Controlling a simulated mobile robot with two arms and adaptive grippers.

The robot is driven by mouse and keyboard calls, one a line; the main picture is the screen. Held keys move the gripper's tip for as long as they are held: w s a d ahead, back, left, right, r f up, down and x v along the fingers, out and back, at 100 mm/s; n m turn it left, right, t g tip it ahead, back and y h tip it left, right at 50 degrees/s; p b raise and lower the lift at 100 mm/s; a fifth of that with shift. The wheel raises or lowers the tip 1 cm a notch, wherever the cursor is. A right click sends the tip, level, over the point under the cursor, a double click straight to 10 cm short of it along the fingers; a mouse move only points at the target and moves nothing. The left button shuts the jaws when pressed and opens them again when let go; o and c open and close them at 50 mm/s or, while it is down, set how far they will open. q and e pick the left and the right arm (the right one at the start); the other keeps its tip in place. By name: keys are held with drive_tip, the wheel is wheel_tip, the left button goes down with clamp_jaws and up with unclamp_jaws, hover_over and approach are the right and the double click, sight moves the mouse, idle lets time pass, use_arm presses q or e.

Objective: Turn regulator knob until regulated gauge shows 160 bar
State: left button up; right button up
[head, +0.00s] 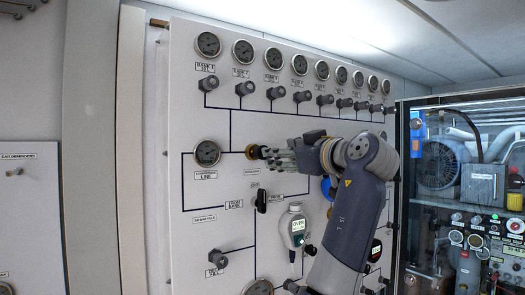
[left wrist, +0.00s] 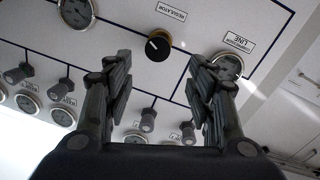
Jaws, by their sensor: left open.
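The regulator knob (head: 251,152) is black on a brass-coloured collar on the white panel, right of the line gauge. In the left wrist view, which is upside down, the knob (left wrist: 158,46) has a white pointer mark and a REGULATOR label above it. My left gripper (head: 271,156) is open and empty, just right of the knob in the head view. In the left wrist view its fingers (left wrist: 160,63) stand apart, with the knob showing between and beyond the tips. A gauge (left wrist: 76,11) sits left of the knob there; its label and reading cannot be made out. My right gripper is not in view.
The line gauge (head: 207,153) is left of the knob. A row of bank gauges (head: 243,51) with knobs below runs along the top. A black handle (head: 262,200) and a handheld meter (head: 295,228) are below. A machinery cabinet (head: 460,190) stands right.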

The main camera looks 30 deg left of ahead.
sight(261, 153)
use_arm(q)
drive_tip(key=p+x, duration=0.5)
drive_tip(key=x, duration=0.5)
drive_tip(key=shift+w+a+f, duration=0.1)
drive_tip(key=shift+w+a, duration=0.1)
drive_tip(key=shift+w+f, duration=0.1)
drive_tip(key=shift+w, duration=0.1)
drive_tip(key=shift+c, duration=0.2)
drive_tip(key=shift+s, duration=0.1)
drive_tip(key=c, duration=1)
